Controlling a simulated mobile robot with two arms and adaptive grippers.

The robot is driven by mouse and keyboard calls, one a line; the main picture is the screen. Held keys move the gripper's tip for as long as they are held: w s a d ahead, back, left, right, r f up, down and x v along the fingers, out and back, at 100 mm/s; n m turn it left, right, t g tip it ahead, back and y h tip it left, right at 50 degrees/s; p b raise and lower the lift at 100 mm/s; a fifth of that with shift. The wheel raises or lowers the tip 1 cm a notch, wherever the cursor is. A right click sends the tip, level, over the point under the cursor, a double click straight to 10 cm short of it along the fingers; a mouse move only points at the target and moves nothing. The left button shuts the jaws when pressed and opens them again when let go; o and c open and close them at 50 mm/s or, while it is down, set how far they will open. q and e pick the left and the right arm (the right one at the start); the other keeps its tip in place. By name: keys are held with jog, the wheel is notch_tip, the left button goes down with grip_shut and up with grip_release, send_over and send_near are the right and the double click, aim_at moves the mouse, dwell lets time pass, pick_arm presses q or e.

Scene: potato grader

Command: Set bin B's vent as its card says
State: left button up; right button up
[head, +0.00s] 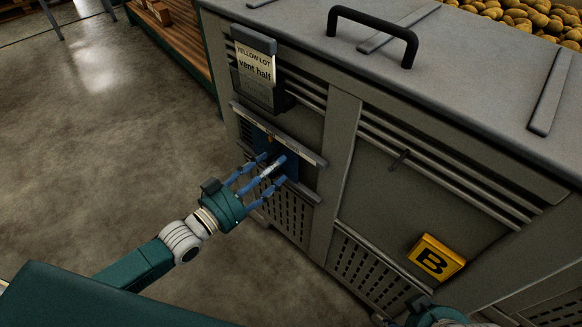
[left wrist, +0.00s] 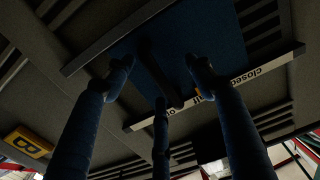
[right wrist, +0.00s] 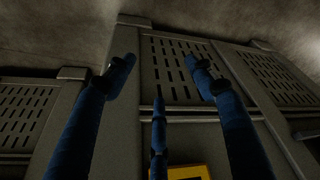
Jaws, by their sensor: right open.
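Bin B is a grey metal cabinet with a yellow B plate (head: 435,257). Its card (head: 256,66), at the upper left, reads "YELLOW LOT vent half". Below it a blue vent slide (head: 291,170) sits between two rails; the upper rail is a pale scale strip (head: 300,150). In the left wrist view the strip (left wrist: 262,75) shows "closed" and part of "half", with a small orange mark beside the partly hidden word. My left gripper (head: 268,172) is open, its fingers spread around the slide's dark handle bar (left wrist: 162,75). My right gripper (right wrist: 162,75) is open and empty, facing a slotted panel.
A black lid handle (head: 372,30) stands on the bin top. Potatoes (head: 525,15) lie at the upper right. A wooden rack (head: 172,38) stands behind at the left. The concrete floor (head: 100,130) left of the bin is clear.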

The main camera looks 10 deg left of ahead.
pick_arm(q)
jog(key=shift+s, duration=0.15)
pick_arm(e)
jog(key=shift+r, duration=0.1)
pick_arm(q)
jog(key=p+v, duration=0.9)
jog(key=v, duration=1.3)
jog(key=shift+s+a, duration=0.2)
jog(key=shift+s, duration=0.1)
pick_arm(e)
jog(key=s+f, duration=0.2)
jog(key=f, duration=0.9)
jog(key=s+f+g, duration=0.1)
jog(key=s+f, duration=0.1)
jog(key=f, duration=0.9)
jog(key=shift+s+d+f+g, duration=0.15)
jog(key=shift+s+f+g, duration=0.1)
jog(key=shift+s+g, duration=0.1)
